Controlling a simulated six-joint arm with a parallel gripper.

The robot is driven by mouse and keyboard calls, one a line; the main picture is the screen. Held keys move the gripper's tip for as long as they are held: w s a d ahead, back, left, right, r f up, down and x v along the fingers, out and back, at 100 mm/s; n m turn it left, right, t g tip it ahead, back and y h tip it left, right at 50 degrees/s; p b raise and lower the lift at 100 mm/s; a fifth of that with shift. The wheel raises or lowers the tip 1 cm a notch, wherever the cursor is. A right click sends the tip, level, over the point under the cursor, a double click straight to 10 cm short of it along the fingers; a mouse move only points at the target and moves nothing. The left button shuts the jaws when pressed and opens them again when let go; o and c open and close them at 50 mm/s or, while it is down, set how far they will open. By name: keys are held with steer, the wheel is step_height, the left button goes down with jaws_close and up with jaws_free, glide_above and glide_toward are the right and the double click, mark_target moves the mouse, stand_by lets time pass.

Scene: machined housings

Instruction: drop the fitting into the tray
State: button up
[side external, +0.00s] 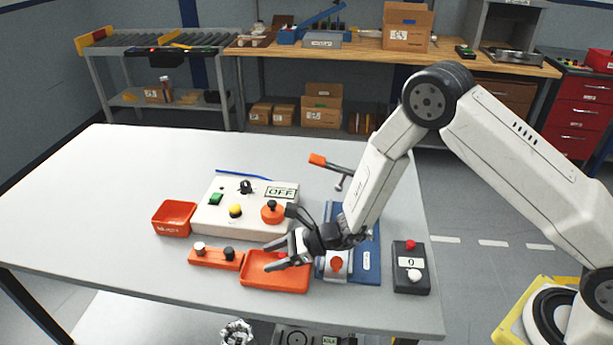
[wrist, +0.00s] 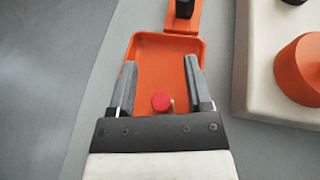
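The orange tray (side external: 262,283) lies near the front of the white table, and it fills the middle of the wrist view (wrist: 158,65). My gripper (side external: 271,257) is over the tray, with its two grey fingers apart. In the wrist view my gripper (wrist: 159,72) is open, and nothing is pinched between the fingertips. A small red-capped piece with a brass-coloured side, which looks like the fitting (wrist: 162,102), shows against the tray between the fingers, near the palm. It touches neither finger; whether it rests on the tray floor is hard to tell. The side view does not show it clearly.
An orange holder (side external: 206,258) with knobbed pegs stands left of the tray. A white control box (side external: 228,222) with an orange knob (side external: 272,212) is behind it. An orange bin (side external: 174,218), a blue fixture (side external: 367,263) and a dark button box (side external: 411,268) stand nearby. The table's left is clear.

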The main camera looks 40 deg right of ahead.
mark_target(307, 267)
steer(key=shift+d, duration=0.1)
steer(key=shift+v, duration=3.85)
